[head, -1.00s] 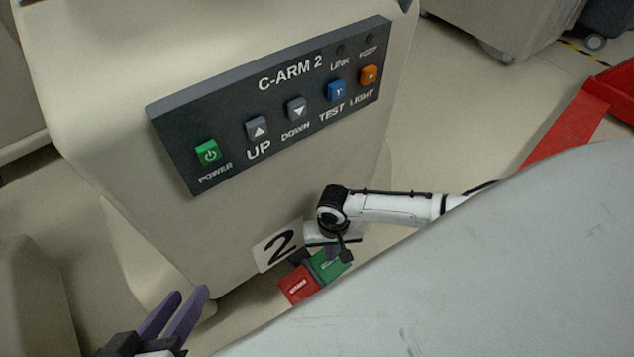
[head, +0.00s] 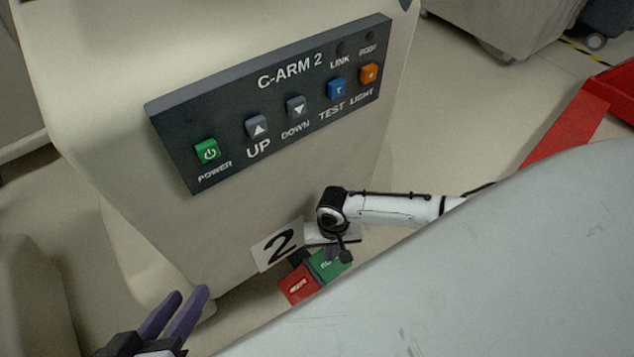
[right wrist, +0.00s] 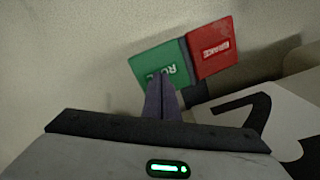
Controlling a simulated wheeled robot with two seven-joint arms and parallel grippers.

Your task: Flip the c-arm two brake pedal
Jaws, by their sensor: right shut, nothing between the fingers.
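The C-arm 2 pedal has a red half marked BRAKE (head: 298,288) and a green half (head: 331,266). It is low by the floor at the foot of the C-arm 2 cabinet (head: 225,235). The right wrist view shows the red half (right wrist: 215,48) and green half (right wrist: 160,62) side by side. My right gripper (right wrist: 161,80) is shut and empty, its fingertips over the lower edge of the green half; I cannot tell whether they touch. In the head view my right wrist partly covers the green half. My left gripper (head: 187,298) is open and empty at lower left.
The cabinet carries a button panel (head: 275,110) labelled C-ARM 2 and a plate with the number 2 (head: 277,246). A large grey covered surface (head: 480,270) fills the lower right. A red floor piece (head: 570,130) lies at right. Open floor shows behind my right arm.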

